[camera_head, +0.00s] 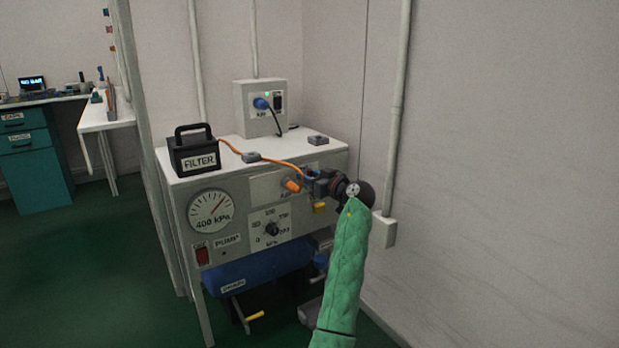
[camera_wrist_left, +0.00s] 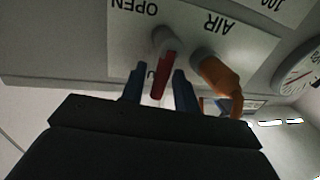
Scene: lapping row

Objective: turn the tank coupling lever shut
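The coupling lever (camera_wrist_left: 163,75) is a short red bar on a grey round hub, on a white plate marked OPEN and AIR, upside down in the left wrist view. My left gripper (camera_wrist_left: 158,88) has its two blue fingers on either side of the lever; a gap shows on at least one side, so it looks open. In the head view my left gripper (camera_head: 312,177) is at the upper right of the pump cabinet's front and hides the lever. An orange hose plug (camera_wrist_left: 220,80) sits in the AIR port beside the lever; the hose (camera_head: 291,185) also shows in the head view. My right gripper is out of view.
The cabinet (camera_head: 178,213) carries a gauge (camera_head: 210,211), a dial (camera_head: 271,229) and a red switch (camera_head: 202,253). A black FILTER box (camera_head: 194,152) stands on top. A blue tank (camera_head: 262,270) lies below. A wall and pipe (camera_head: 397,110) stand close on the right.

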